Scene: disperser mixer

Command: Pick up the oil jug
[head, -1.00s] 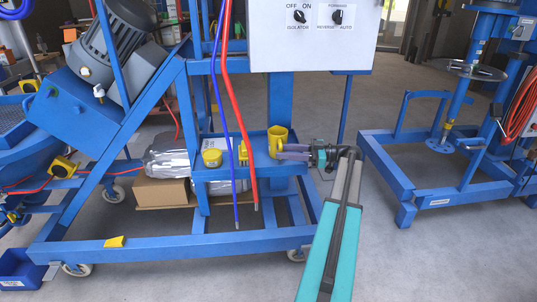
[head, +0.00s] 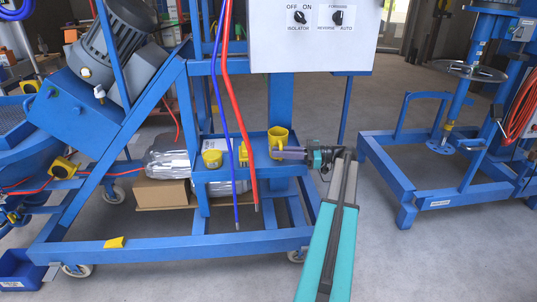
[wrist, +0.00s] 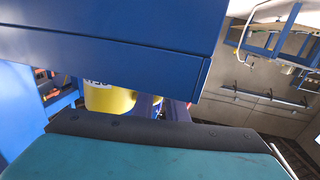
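The yellow jug (head: 278,138), with a handle on its right side, stands upright at the right end of the blue shelf (head: 222,174). My gripper (head: 283,153) comes in from the right at the jug's lower part, with a greyish-purple finger side-on in front of or against it. Contact and the finger gap cannot be told. In the wrist view, part of the yellow jug (wrist: 108,99) with a white label shows below a large blue beam (wrist: 130,50).
A small yellow container (head: 212,158) and a yellow item (head: 243,153) share the shelf. Blue and red hoses (head: 234,110) hang in front. A control box (head: 310,35) is above. Open floor lies right of the machine, before another blue frame (head: 440,190).

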